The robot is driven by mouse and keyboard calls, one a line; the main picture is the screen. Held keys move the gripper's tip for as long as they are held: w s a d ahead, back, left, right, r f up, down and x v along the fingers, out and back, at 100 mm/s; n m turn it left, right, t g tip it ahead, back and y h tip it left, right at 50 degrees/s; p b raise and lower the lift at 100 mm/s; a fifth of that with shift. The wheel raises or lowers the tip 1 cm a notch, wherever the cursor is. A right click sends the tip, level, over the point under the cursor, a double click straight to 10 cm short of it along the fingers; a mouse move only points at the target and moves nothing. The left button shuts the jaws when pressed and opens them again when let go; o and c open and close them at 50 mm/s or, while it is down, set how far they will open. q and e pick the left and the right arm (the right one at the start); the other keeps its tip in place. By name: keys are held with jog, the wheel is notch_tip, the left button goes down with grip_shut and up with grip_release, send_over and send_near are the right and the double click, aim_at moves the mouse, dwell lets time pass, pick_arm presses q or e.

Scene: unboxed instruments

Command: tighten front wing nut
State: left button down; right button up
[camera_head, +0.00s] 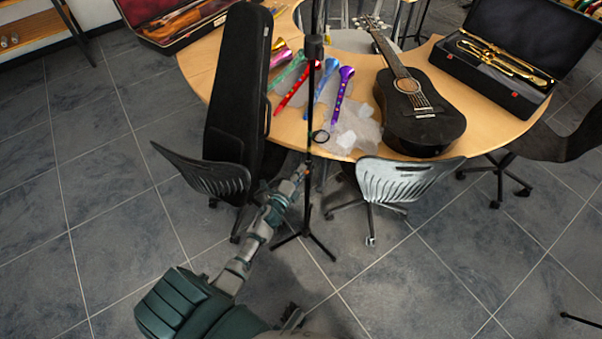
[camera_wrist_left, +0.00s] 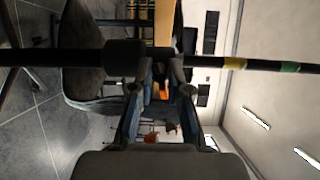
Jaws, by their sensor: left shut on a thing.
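A black stand (camera_head: 308,200) stands upright on three legs in front of the table. My left gripper (camera_head: 303,170) is at its pole, at about seat height. In the left wrist view the pole (camera_wrist_left: 60,58) runs sideways across the picture, with a thicker black collar (camera_wrist_left: 124,58) on it and yellow and green bands to the right. My left gripper (camera_wrist_left: 162,82) is shut on a small part at the pole, apparently the wing nut. The fingers hide most of it, so its shape cannot be made out. My right gripper is not clearly in view.
A round wooden table (camera_head: 460,115) holds a black guitar (camera_head: 420,125), coloured horns (camera_head: 342,95) and a brass instrument in an open case (camera_head: 515,95). A tall black case (camera_head: 236,90) leans left of the stand. Chairs (camera_head: 400,180) (camera_head: 205,178) flank the stand. Floor in front is mostly clear.

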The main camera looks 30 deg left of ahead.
pick_arm(q)
jog(key=shift+s+d+f+m+b, duration=0.15)
jog(key=shift+m+b, duration=0.2)
jog(key=shift+m, duration=0.9)
jog(key=shift+w+a+f+m+b, duration=0.15)
jog(key=shift+m+b, duration=0.25)
jog(key=shift+m, duration=0.8)
jog(key=shift+s+d+f+m+b, duration=0.15)
jog(key=shift+m+b, duration=0.2)
jog(key=shift+m, duration=0.9)
pick_arm(e)
notch_tip(320, 180, up, 7)
jog(key=shift+s+d+f, duration=0.15)
jog(key=shift+s+f, duration=0.05)
jog(key=shift+s, duration=0.2)
jog(key=shift+r, duration=0.1)
pick_arm(q)
jog(key=c, duration=1)
grip_release()
jog(key=shift+r, duration=0.1)
pick_arm(e)
jog(key=shift+w, duration=0.1)
